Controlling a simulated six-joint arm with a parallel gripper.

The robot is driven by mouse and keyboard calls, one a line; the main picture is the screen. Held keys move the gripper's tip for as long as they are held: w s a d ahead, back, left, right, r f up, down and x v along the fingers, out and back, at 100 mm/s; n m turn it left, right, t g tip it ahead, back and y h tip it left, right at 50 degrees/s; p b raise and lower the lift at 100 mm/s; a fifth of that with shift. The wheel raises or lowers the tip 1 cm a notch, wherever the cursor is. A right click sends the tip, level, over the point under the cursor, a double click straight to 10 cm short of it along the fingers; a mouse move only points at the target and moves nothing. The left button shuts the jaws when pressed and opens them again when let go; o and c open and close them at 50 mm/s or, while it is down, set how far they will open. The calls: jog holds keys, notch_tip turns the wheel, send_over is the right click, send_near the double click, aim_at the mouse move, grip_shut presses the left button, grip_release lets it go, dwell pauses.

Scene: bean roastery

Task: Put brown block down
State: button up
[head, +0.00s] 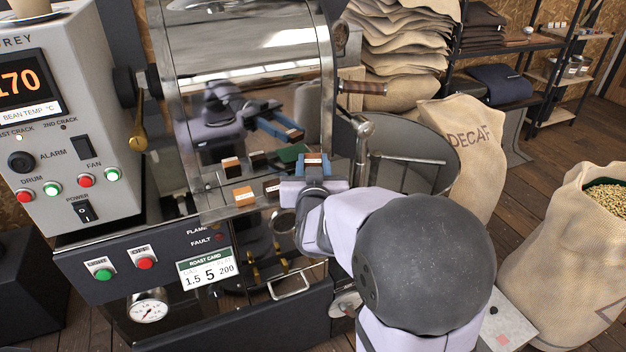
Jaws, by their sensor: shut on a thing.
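My gripper (313,166) is at the front of the shiny roaster, near the picture's middle, with its blue fingers pointing away from the camera. It is shut on a brown block (314,158), of which only a small reddish-brown part with a pale label shows between the fingers. Whether the block touches the ledge under it is hidden by the gripper. A lighter orange-brown block (243,195) with a white label sits on the ledge to the left. A dark block (271,188) with a label sits between it and my gripper.
The polished roaster front (240,110) stands close behind and mirrors the blocks and my arm. A round cooling bin (415,150) is to the right, with a metal handle post (362,140) near my gripper. The control box (75,140) stands at the left.

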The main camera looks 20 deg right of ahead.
jog(key=shift+f+b, duration=0.35)
jog(key=shift+f, duration=1.6)
jog(key=shift+f, duration=0.1)
jog(key=o, duration=1)
jog(key=shift+o, duration=0.2)
